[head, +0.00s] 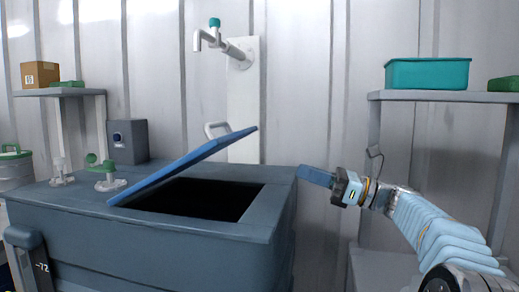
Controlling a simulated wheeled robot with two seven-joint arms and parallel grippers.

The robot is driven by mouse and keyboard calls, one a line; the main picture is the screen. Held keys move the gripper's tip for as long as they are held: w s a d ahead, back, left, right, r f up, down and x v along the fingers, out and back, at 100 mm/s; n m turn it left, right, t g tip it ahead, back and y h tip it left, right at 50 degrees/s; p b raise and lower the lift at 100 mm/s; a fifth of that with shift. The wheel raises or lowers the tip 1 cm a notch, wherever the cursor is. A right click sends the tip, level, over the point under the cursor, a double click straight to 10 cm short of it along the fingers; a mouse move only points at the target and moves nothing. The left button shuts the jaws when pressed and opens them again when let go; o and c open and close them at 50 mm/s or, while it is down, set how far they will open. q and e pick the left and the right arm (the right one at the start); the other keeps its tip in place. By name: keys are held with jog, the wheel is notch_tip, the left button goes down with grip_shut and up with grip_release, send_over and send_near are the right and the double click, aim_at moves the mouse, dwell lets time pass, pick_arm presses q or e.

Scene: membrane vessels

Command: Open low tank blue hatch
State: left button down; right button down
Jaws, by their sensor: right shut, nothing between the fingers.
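The low tank (150,240) is a grey-blue box at the left and centre of the head view. Its blue hatch (185,167) is tilted up, low at the left edge and high at the right, with a white handle (216,130) on its upper side. The dark opening (205,198) shows beneath the hatch. My right gripper (316,176) is shut and empty, to the right of the hatch near the tank's right rear corner. It appears apart from the hatch.
A tap (222,42) is on the wall above the tank. Valves with green and white handles (104,175) and a grey box (127,141) stand at the tank's left. A right shelf (440,97) bears a teal bin (427,74). A left shelf holds a cardboard box (40,74).

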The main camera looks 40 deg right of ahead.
jog(key=p+x, duration=0.1)
jog(key=x, duration=0.9)
jog(key=shift+w+r, duration=0.15)
jog(key=shift+r, duration=0.1)
pick_arm(q)
jog(key=shift+d+r+p, duration=0.1)
jog(key=shift+r+p, duration=0.65)
jog(key=shift+r, duration=0.45)
pick_arm(e)
jog(key=shift+w+a+r, duration=0.2)
jog(key=shift+r, duration=0.3)
jog(key=shift+w+a+r, duration=0.15)
jog(key=shift+w+r, duration=0.05)
jog(key=shift+r, duration=0.3)
jog(key=shift+w+a+r, duration=0.2)
jog(key=shift+r, duration=0.3)
jog(key=shift+r, duration=0.1)
